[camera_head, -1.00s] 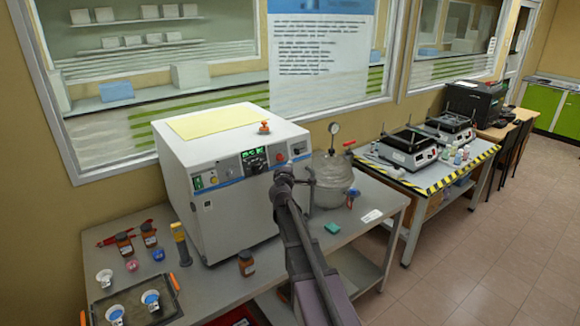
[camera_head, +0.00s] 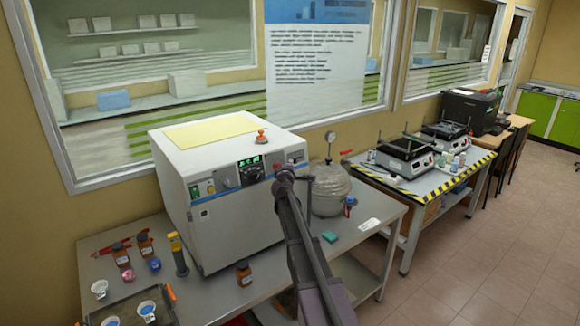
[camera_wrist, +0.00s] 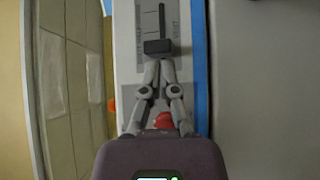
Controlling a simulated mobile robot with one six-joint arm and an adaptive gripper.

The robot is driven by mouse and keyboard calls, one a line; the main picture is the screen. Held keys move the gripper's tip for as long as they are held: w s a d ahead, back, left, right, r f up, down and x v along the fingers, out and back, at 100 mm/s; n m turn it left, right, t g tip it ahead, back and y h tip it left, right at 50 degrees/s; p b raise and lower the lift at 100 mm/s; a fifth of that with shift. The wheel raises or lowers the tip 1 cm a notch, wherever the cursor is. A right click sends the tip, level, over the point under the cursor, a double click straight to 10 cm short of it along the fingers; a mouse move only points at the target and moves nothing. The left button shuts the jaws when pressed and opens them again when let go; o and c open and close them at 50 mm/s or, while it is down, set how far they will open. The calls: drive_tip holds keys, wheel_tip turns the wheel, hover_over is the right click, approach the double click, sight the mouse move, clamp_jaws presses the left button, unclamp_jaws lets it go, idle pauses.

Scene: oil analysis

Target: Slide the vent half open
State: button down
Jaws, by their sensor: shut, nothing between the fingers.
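The vent slider shows in the wrist view as a black rectangular knob (camera_wrist: 158,47) at the near end of a thin dark slot (camera_wrist: 162,16). The slot has a grey label plate with markings and faint lettering beside it. My gripper (camera_wrist: 161,63) is shut and empty, with its fingertips right at the knob's near edge; I cannot tell whether they touch it. The slider belongs to the white instrument (camera_head: 200,150) on the grey bench in the head view. There, my arm crosses in front of the instrument's right side, and the slider cannot be made out.
A red part (camera_wrist: 164,120) shows between my gripper's finger links. An orange-red knob (camera_head: 261,137) sits on the instrument's top. A round metal vessel (camera_head: 331,190) with a gauge stands close right of my arm. Bottles and cups (camera_head: 146,308) crowd the bench's left.

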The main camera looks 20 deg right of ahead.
drive_tip(key=shift+d, duration=0.1)
drive_tip(key=shift+w+d, duration=0.15)
drive_tip(key=shift+d, duration=0.4)
drive_tip(key=shift+w+d, duration=0.15)
drive_tip(key=shift+d, duration=0.35)
